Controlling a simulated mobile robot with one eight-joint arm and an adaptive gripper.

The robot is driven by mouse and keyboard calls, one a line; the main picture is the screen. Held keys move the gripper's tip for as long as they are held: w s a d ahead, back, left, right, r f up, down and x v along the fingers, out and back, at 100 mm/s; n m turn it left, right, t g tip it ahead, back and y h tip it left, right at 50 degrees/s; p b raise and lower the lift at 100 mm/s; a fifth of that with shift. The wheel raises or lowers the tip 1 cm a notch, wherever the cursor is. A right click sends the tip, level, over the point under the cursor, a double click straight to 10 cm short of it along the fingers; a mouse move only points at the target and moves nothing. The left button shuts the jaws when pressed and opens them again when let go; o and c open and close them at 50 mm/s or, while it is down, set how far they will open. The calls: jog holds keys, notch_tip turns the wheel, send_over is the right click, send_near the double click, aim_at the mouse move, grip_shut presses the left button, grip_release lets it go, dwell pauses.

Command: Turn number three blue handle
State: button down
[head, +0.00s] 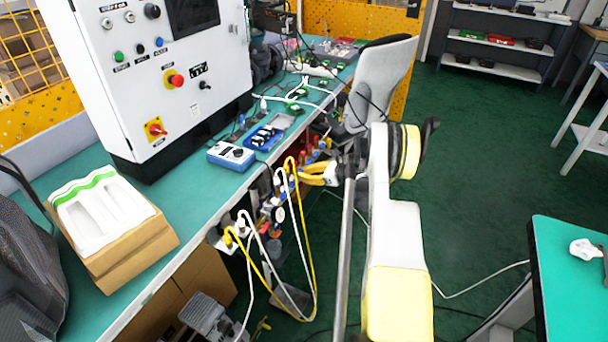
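A cluster of valves and fittings (277,212) with small red and blue handles is mounted below the front edge of the long green bench. The blue parts are tiny and partly hidden by hoses, and no numbers are legible, so I cannot tell which is number three. My gripper (318,173) is at the end of my white and yellow arm, pointing left at the right end of the valve cluster. Yellow finger-like parts show there beside red and blue parts. I cannot tell whether they touch a handle or how far apart they are.
Yellow and white hoses (312,262) hang in loops in front of the valves. A white control cabinet (140,75) and a cardboard box (125,245) stand on the bench (190,205). A grey chair (382,78) is behind my arm. Green floor (480,150) is open to the right.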

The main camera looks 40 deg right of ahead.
jog(key=shift+m+y, duration=0.3)
jog(key=shift+m, duration=0.1)
dwell(0.3)
jog(key=c, duration=1.5)
grip_release()
jog(key=shift+w, duration=0.1)
jog(key=shift+c, duration=0.2)
jog(key=v, duration=1.2)
jog(key=shift+r, duration=0.1)
grip_shut()
